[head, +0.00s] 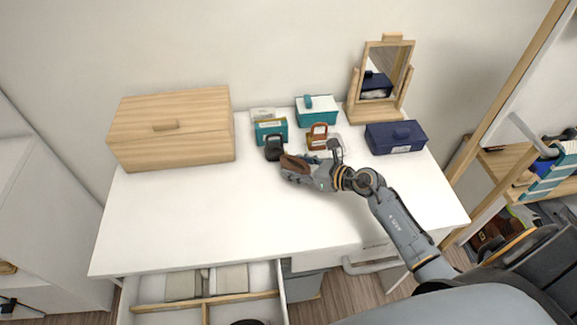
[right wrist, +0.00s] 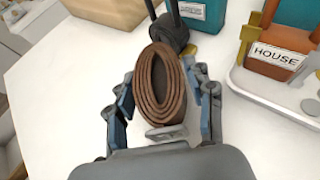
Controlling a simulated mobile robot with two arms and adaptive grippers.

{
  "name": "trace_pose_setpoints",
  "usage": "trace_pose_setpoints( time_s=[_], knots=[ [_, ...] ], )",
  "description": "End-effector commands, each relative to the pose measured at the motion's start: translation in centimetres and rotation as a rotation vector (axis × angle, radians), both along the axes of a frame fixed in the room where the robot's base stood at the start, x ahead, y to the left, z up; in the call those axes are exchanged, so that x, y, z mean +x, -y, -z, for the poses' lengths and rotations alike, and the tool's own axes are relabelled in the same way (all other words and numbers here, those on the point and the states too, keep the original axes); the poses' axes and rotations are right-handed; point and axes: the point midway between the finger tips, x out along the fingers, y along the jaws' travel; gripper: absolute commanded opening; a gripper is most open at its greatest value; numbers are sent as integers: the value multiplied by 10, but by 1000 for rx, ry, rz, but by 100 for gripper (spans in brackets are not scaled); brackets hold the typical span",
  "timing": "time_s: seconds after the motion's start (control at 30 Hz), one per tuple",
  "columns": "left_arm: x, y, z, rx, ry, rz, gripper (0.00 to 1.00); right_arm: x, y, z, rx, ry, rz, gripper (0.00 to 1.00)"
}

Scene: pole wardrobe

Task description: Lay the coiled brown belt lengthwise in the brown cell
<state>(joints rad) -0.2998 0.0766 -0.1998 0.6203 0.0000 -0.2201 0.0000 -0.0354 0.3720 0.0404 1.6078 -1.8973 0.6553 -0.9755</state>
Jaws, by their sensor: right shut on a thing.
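The coiled brown belt (head: 294,163) is in my right gripper (head: 299,170), above the white tabletop near its middle. In the right wrist view the belt (right wrist: 160,85) shows as an oval coil with several layers, between the blue-grey fingers of the gripper (right wrist: 163,100), which is shut on it. An open drawer (head: 281,293) under the front of the table has wooden dividers and light folded items in its back cells. I cannot tell which cell is the brown one; the drawer's front is cut off. My left gripper is not in view.
A dark padlock-shaped object (head: 273,148) stands close to the belt. An orange-brown lock-shaped object (head: 317,136), a teal box (head: 271,132), a navy box (head: 395,138) and a mirror (head: 383,75) stand behind. A wooden box (head: 172,130) is at left. The front tabletop is clear.

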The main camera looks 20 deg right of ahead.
Motion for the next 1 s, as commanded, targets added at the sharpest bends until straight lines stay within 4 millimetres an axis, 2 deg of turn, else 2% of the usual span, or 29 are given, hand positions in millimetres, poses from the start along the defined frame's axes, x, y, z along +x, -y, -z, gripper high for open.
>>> trace_pose_setpoints(
  time_s=[0.23,0.67,0.7,0.8,1.0],
  knots=[
    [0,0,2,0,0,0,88,25,-14,19,3,2,1,16],
    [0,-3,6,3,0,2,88,26,-15,26,0,1,-1,16],
    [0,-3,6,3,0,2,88,26,-15,27,0,0,-1,55],
    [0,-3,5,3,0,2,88,26,-15,26,0,0,-1,75],
    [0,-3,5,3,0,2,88,26,-15,26,0,0,-1,76]
  ],
)
